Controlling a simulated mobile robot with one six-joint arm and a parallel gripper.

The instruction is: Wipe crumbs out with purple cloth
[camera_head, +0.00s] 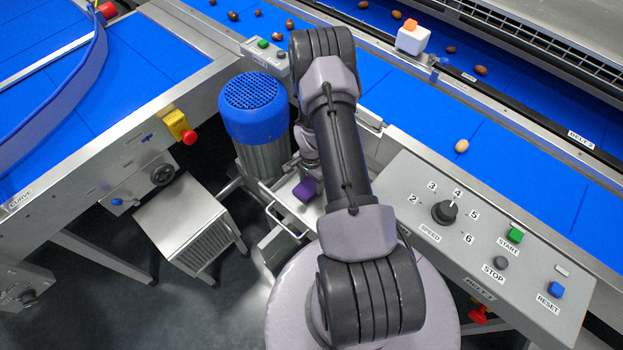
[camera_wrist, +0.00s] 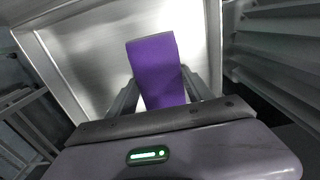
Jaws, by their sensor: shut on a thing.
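The purple cloth (camera_wrist: 158,72) is held between the two fingers of my gripper (camera_wrist: 163,88), which is shut on it. In the head view the cloth (camera_head: 306,189) shows as a small purple patch beside my arm; my arm hides most of the gripper there. In the wrist view the cloth is over a pale metal tray (camera_wrist: 85,60) with raised walls. The tray also shows in the head view (camera_head: 283,190), below the blue motor. I cannot tell whether the cloth touches the tray floor. No crumbs can be made out in either view.
A blue-topped motor (camera_head: 254,115) stands close left of my arm. A control panel (camera_head: 470,235) with a dial and buttons lies to the right. Blue belts with scattered dates (camera_head: 461,146) run behind. A grey metal box (camera_head: 185,220) stands lower left.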

